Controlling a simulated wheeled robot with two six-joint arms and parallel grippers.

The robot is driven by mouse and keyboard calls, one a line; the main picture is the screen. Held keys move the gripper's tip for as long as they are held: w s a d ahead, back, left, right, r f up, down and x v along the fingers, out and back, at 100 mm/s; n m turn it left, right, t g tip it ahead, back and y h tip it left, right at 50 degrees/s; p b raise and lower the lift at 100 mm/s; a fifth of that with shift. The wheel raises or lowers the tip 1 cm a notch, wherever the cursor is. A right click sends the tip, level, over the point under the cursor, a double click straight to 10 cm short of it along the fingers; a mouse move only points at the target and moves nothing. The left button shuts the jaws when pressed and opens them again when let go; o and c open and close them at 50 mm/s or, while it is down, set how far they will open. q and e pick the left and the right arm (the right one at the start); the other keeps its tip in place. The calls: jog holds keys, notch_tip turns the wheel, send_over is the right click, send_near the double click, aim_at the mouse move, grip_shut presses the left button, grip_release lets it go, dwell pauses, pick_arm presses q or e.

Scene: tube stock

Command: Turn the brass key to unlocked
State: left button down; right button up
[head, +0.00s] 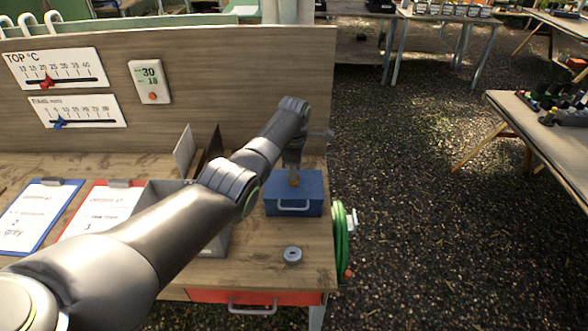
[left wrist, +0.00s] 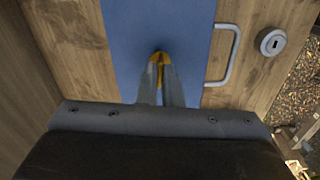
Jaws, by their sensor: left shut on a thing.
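My left gripper (head: 293,173) is shut on a small brass key and points down over the blue box (head: 309,207) on the bench. In the left wrist view the brass key (left wrist: 158,56) shows between the fingertips, with the blue lid (left wrist: 190,25) below it. I cannot tell whether the key touches the lid. A round grey lock (head: 292,255) sits on the bench in front of the box. In the left wrist view the lock (left wrist: 271,42) has a dark keyhole slot and nothing in it. My right gripper is not in view.
The box has a grey handle (head: 294,208). A grey bin (head: 217,243) stands left of it, beside two clipboards (head: 35,217). A green hose (head: 340,235) hangs at the bench's right edge. Bare wood surrounds the lock.

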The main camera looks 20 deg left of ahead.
pick_arm(q)
jog(key=m+p, duration=0.1)
jog(key=m, duration=0.3)
jog(key=shift+r, duration=0.15)
jog(key=m+p, duration=0.1)
jog(key=m, duration=0.3)
jog(key=shift+m, duration=0.4)
jog(key=m, duration=0.3)
jog(key=shift+m, duration=0.3)
jog(key=shift+w+m+p, duration=0.1)
jog(key=shift+m+p, duration=0.25)
jog(key=shift+m, duration=1.65)
jog(key=c, duration=1.6)
grip_release()
